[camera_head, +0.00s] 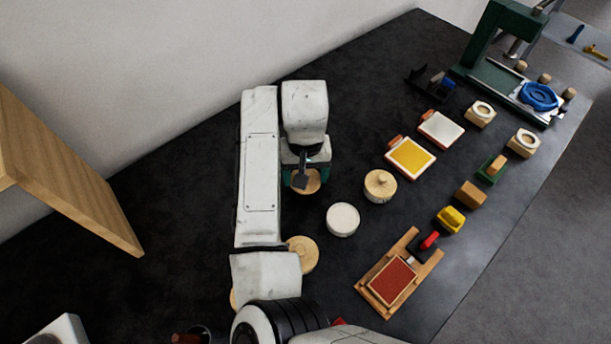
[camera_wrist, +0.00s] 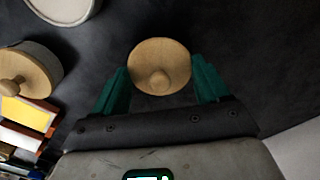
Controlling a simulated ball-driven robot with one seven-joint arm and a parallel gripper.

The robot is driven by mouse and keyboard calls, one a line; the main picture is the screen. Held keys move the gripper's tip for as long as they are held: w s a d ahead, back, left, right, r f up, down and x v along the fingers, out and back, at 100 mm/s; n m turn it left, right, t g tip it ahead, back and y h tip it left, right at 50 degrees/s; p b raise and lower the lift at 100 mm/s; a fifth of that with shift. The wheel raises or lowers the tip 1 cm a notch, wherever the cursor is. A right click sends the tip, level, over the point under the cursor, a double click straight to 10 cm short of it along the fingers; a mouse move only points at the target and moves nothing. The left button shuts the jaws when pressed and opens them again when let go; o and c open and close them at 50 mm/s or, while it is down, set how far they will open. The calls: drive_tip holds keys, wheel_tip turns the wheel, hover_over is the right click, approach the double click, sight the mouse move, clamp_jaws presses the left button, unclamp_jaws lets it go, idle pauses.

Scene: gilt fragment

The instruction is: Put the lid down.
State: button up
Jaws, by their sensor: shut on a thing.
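A round pale wooden lid (camera_head: 309,183) with a knob is between the green fingers of my gripper (camera_head: 306,178). In the wrist view the lid (camera_wrist: 160,54) shows its full disc and knob, with my gripper's fingers (camera_wrist: 160,85) on either side. My gripper is shut on it. I cannot tell whether the lid touches the dark table or hangs a little above it. A round white-topped pot (camera_head: 343,219) without a lid stands to the lower right of it. That pot also shows at the top left of the wrist view (camera_wrist: 62,8).
A pot with a knobbed wooden lid (camera_head: 380,184) stands right of my gripper. Another round wooden piece (camera_head: 303,254) is partly behind my arm. Yellow (camera_head: 411,157) and white pads, a red pad tray (camera_head: 392,281) and a green press (camera_head: 505,45) lie further right. The table beyond my gripper is clear.

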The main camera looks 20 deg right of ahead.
sight(306, 173)
drive_tip(key=shift+f, duration=0.95)
drive_tip(key=shift+f, duration=0.1)
drive_tip(key=o, duration=1)
wheel_tip(306, 173, up, 12)
drive_tip(key=shift+r, duration=0.15)
drive_tip(key=shift+s, duration=0.1)
